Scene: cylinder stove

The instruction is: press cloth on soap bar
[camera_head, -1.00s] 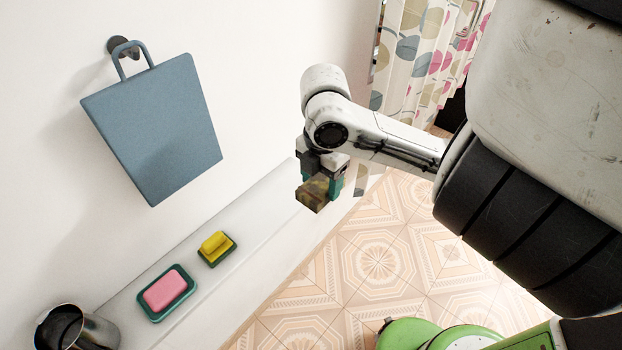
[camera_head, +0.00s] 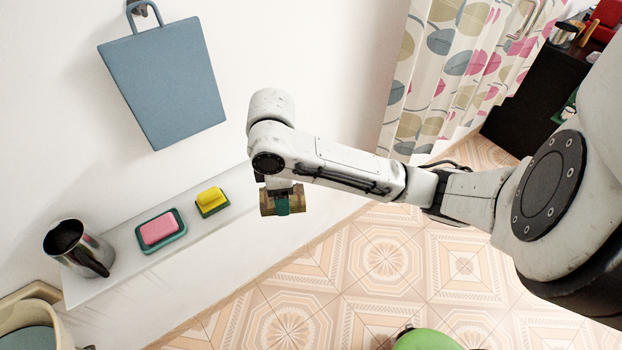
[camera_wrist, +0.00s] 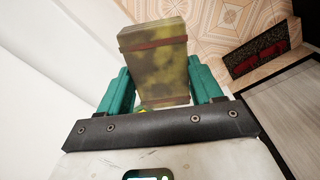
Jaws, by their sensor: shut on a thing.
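My gripper (camera_head: 282,203) is shut on the cloth (camera_head: 266,202), a mottled yellow-brown folded block with reddish bands. In the wrist view the cloth (camera_wrist: 158,70) sits between the two teal fingers of my gripper (camera_wrist: 160,80). The pink soap bar (camera_head: 159,228) lies in a teal dish (camera_head: 176,240) on the white ledge, left of and apart from my gripper. A yellow block (camera_head: 210,198), soap or sponge, I cannot tell which, lies in a smaller dark green dish (camera_head: 216,211) nearer my gripper. Nothing covers either bar.
A metal pitcher (camera_head: 75,250) stands at the left on the white ledge (camera_head: 130,281). A blue board (camera_head: 163,82) hangs on the wall above. A patterned curtain (camera_head: 445,75) hangs at the upper right. Tiled floor (camera_head: 375,265) lies open below my arm.

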